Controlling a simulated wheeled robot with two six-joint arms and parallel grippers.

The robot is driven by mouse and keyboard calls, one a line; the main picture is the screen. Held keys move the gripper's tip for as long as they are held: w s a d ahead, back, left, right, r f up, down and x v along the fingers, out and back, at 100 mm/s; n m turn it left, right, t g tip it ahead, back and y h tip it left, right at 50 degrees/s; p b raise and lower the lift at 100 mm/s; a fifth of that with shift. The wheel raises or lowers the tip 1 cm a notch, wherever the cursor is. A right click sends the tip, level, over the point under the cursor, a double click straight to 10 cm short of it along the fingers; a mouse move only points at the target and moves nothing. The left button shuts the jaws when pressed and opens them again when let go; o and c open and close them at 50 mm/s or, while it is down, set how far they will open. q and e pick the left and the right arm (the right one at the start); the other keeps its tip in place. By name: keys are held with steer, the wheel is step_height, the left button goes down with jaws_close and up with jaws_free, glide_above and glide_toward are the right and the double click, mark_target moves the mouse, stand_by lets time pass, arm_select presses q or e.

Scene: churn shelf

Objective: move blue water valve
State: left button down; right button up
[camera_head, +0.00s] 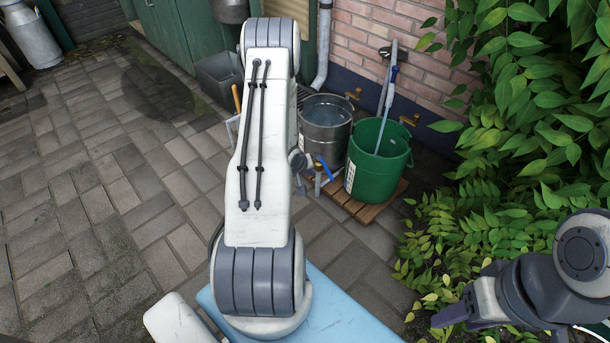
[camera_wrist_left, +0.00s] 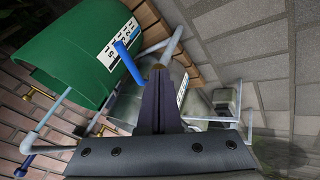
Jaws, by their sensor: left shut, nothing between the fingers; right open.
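The blue water valve handle (camera_head: 325,168) sits on a pipe in front of the metal tub and the green bucket. In the left wrist view the blue handle (camera_wrist_left: 128,62) lies just left of my left gripper (camera_wrist_left: 158,75). The left fingers are shut together with nothing between them, close to the handle and pipe; whether they touch cannot be told. In the head view my left arm hides most of that gripper. My right gripper (camera_head: 450,316) is open and empty at the lower right, far from the valve.
A green bucket (camera_head: 372,172) with a long-handled tool and a metal tub (camera_head: 325,128) stand on a wooden pallet (camera_head: 362,207). A brick wall (camera_head: 365,35) is behind. Leafy plants (camera_head: 530,110) fill the right side. Paving (camera_head: 100,190) on the left is mostly clear.

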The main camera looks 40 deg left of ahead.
arm_select(q)
steer(key=w, duration=0.1)
steer(key=w+d+b, duration=0.1)
steer(key=w+d, duration=0.1)
steer(key=shift+w+f+b, duration=0.25)
steer(key=shift+f+b, duration=0.05)
steer(key=shift+f, duration=0.1)
arm_select(e)
step_height(320, 180, down, 2)
steer(key=shift+f, duration=0.25)
